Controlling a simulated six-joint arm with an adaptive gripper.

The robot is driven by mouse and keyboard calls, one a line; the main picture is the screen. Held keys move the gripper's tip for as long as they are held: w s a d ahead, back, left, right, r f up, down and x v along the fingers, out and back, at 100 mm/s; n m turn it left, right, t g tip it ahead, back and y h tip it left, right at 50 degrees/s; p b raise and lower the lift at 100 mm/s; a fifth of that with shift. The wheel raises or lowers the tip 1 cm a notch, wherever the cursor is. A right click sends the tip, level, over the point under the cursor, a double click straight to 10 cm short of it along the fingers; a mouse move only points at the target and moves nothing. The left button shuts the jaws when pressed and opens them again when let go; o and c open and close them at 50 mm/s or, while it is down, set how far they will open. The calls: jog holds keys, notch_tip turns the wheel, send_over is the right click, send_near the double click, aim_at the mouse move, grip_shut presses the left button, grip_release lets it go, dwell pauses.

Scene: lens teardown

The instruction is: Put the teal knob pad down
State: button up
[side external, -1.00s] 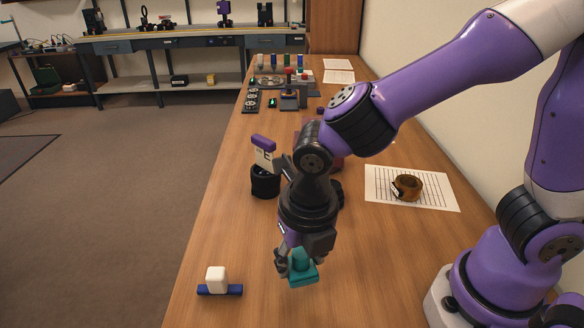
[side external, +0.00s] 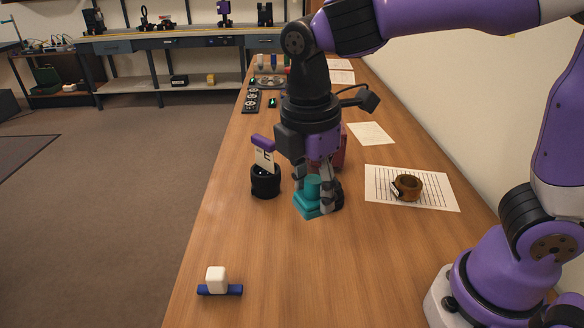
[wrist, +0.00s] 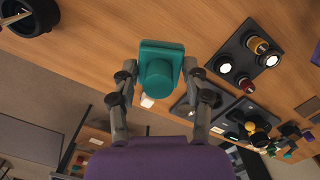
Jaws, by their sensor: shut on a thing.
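The teal knob pad (side external: 308,206) has a square base with a round knob on top. My gripper (side external: 316,186) points down in the side view and is shut on its knob. The pad is right of the black cup and apart from it; I cannot tell whether its base touches the table. In the wrist view the pad (wrist: 161,50) sits between the fingertips of my gripper (wrist: 158,76).
The black cup (side external: 265,182) holds a purple-topped card tool (side external: 264,152). A brown ring (side external: 408,186) lies on a lined sheet (side external: 436,192) to the right. A white cube on a blue bar (side external: 216,280) is at the front left. The wooden table's front middle (side external: 290,265) is clear.

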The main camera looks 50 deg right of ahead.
jog(key=w+d+r+m, duration=0.2)
jog(key=w+d+m, duration=0.2)
jog(key=d+m, duration=0.7)
jog(key=shift+w+d+g, duration=0.2)
jog(key=shift+d+g, duration=0.2)
jog(key=shift+d, duration=0.65)
jog(key=d, duration=0.3)
jog(key=w+d, duration=0.1)
jog(key=d, duration=0.2)
jog(key=w+d, duration=0.1)
jog(key=d, duration=0.2)
jog(key=shift+w+f, duration=0.2)
jog(key=shift+f, duration=0.15)
grip_shut()
jog(key=d+f+n+t, duration=0.1)
jog(key=d+f+n, duration=0.1)
jog(key=d+n, duration=0.45)
jog(key=d+f+n, duration=0.3)
jog(key=d+n, duration=0.1)
jog(key=d, duration=0.5)
jog(key=shift+h, duration=0.3)
jog(key=f, duration=0.9)
jog(key=shift+w+d+f, duration=0.35)
jog(key=shift+w+d, duration=0.05)
jog(key=shift+f, duration=0.1)
jog(key=o, duration=1.4)
grip_release()
jog(key=shift+c, duration=0.2)
